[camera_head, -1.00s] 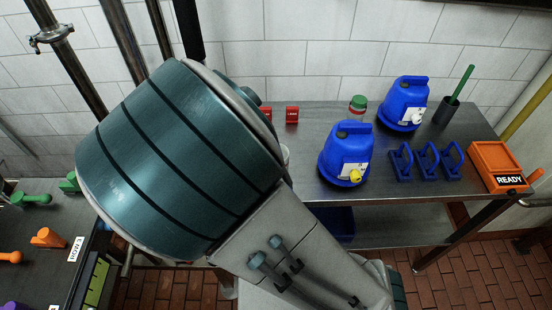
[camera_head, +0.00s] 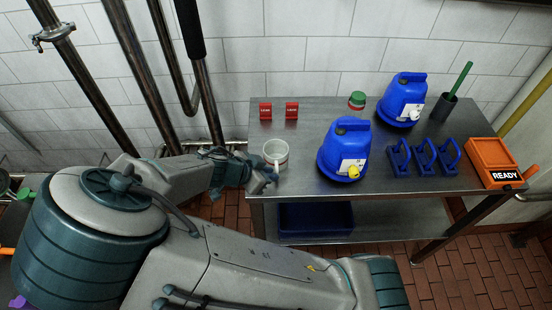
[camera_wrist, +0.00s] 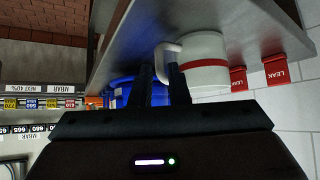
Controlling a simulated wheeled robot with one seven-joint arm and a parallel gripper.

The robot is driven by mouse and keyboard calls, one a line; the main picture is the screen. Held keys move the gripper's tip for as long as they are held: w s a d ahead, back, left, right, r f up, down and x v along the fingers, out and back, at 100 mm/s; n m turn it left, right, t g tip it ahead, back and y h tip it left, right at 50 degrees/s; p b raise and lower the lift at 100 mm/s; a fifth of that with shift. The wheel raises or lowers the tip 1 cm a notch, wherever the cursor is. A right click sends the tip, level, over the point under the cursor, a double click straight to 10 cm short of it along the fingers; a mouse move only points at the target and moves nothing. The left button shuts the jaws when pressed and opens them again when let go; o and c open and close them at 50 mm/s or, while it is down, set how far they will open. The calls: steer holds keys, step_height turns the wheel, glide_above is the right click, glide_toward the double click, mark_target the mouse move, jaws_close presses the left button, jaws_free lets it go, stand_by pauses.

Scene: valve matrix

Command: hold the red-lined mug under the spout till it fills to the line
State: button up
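The white mug (camera_head: 276,154) with a red band stands at the left end of the steel table (camera_head: 310,180). In the wrist view the mug (camera_wrist: 208,60) fills the upper middle, its handle toward my fingers. My gripper (camera_head: 268,178) is at the mug's near side, beside the table edge. In the wrist view my gripper's fingers (camera_wrist: 160,75) are apart, with the handle at and between their tips; I see no clear grip. A blue jug (camera_head: 340,140) with a yellow spout (camera_head: 354,172) stands right of the mug. Another blue jug (camera_head: 403,98) has a white spout (camera_head: 416,117).
Two red tags (camera_head: 278,111) are behind the mug. A green-lidded jar (camera_head: 357,100) is behind the nearer jug. Blue handled pieces (camera_head: 425,158), a dark cup (camera_head: 444,107) and an orange READY box (camera_head: 492,163) are at the right. A blue bin (camera_head: 315,218) sits below.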

mark_target(280, 181)
steer(key=shift+x, duration=2.95)
jaws_close()
